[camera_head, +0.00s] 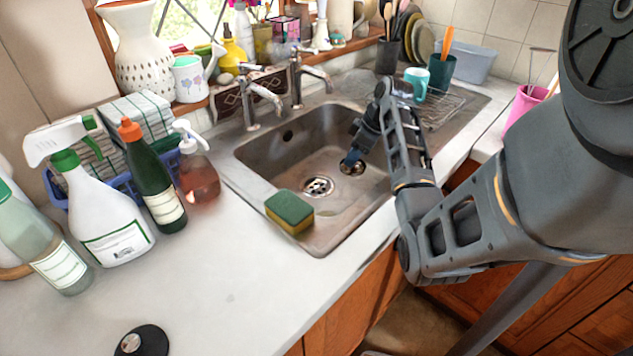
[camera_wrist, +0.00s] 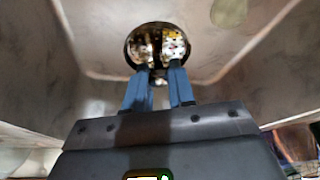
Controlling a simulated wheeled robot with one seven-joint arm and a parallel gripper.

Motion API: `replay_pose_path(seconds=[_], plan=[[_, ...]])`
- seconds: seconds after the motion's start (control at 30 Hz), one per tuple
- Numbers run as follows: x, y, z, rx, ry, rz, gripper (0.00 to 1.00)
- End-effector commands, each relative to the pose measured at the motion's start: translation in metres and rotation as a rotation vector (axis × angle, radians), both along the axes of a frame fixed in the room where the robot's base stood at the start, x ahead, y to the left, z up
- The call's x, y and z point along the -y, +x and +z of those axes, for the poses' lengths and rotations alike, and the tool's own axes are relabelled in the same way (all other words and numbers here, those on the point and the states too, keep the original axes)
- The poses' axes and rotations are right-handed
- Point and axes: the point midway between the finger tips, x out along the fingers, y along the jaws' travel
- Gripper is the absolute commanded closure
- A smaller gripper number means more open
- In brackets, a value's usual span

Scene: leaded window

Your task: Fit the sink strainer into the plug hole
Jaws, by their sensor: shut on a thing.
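My gripper (camera_head: 357,152) reaches down into the sink basin and is shut on the sink strainer (camera_head: 351,168), a small shiny metal disc with a dark rim. In the head view the strainer is above the basin floor, to the right of and slightly behind the plug hole (camera_head: 318,186), a round metal drain with small holes. In the wrist view the strainer (camera_wrist: 157,45) is at the fingertips of my gripper (camera_wrist: 160,75). I cannot make out the plug hole separately there. The strainer's exact height above the floor is unclear.
A green and yellow sponge (camera_head: 289,212) lies on the sink's near-left edge. Taps (camera_head: 297,80) stand behind the basin. Bottles (camera_head: 150,175) crowd the counter at left. A black disc with a metal knob (camera_head: 140,342) lies at front. The basin floor is otherwise clear.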

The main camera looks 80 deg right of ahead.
Motion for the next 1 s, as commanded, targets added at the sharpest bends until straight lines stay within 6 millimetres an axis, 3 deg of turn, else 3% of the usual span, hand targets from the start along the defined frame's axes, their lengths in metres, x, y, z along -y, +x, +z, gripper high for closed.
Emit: replay_pose_path(seconds=[0.3, 0.5, 0.67, 1.0], plan=[[0.005, 0.066, -0.037, -0.003, 0.001, 0.004, 1.00], [0.008, 0.096, -0.056, -0.002, 0.000, 0.002, 1.00], [0.009, 0.104, -0.063, -0.001, 0.001, 0.001, 1.00], [0.009, 0.103, -0.101, -0.001, 0.000, 0.000, 1.00]])
